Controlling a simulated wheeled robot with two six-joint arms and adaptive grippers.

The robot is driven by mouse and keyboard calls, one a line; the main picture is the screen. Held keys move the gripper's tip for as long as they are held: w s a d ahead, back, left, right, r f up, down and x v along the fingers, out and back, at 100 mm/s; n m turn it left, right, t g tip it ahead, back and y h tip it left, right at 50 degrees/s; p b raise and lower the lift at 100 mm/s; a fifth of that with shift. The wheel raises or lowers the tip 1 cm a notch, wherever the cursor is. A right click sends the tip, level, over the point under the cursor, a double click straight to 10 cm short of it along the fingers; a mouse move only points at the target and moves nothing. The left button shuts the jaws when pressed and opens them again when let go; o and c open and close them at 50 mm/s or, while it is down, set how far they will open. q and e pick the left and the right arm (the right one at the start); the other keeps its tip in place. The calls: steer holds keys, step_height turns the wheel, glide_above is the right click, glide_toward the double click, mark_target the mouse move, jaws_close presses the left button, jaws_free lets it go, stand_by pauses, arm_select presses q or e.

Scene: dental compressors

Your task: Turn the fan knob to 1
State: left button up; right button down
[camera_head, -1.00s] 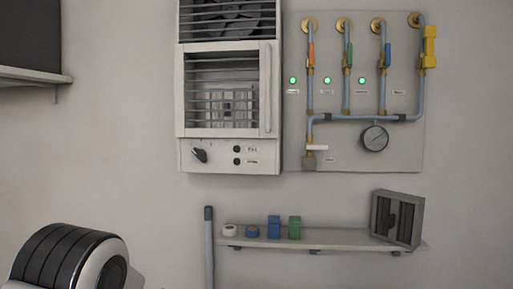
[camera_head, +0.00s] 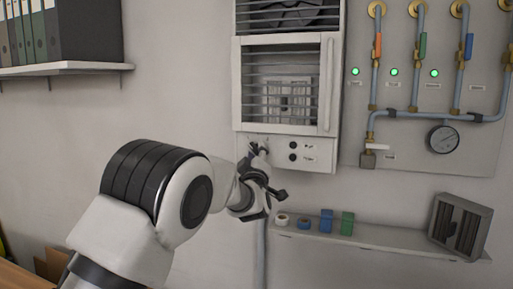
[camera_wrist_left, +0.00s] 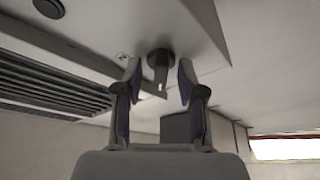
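The fan knob (camera_wrist_left: 160,62) is a dark round knob with a grip bar, on the lower panel of the white fan unit (camera_head: 318,150). In the left wrist view it sits between and slightly beyond my left gripper's fingertips (camera_wrist_left: 159,78). The fingers stand apart with visible gaps on both sides of the knob. In the head view my left gripper (camera_head: 260,170) is in front of the unit's lower left corner and mostly hides the knob. The number marks around the knob cannot be read. My right gripper is not in view.
A pipe panel (camera_head: 400,155) with valves and a gauge (camera_head: 443,139) is to the right. Below is a wall shelf (camera_head: 370,240) with tape rolls, small boxes and a grey vent box (camera_head: 460,226).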

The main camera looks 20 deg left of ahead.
arm_select(q)
steer(key=shift+s+a+r, duration=0.1)
steer(key=shift+s+a, duration=0.05)
steer(key=shift+s, duration=0.2)
steer(key=shift+w, duration=0.15)
jaws_close()
steer(key=shift+f+m+b, duration=0.35)
steer(key=shift+m+b, duration=0.05)
steer(key=shift+b, duration=0.6)
steer(key=m+t+h+b, duration=0.1)
steer(key=m+b, duration=0.2)
steer(key=m+h+b, duration=0.2)
steer(key=m+b, duration=0.2)
steer(key=shift+a+f+t, duration=0.2)
steer(key=shift+t, duration=0.2)
steer(key=shift+r+m+h+b, duration=0.15)
steer(key=shift+m+h+b, duration=0.6)
steer(key=shift+m, duration=0.35)
steer(key=shift+r+m+h+b, duration=0.1)
steer(key=shift+m+h+b, duration=0.6)
steer(key=shift+m, duration=0.4)
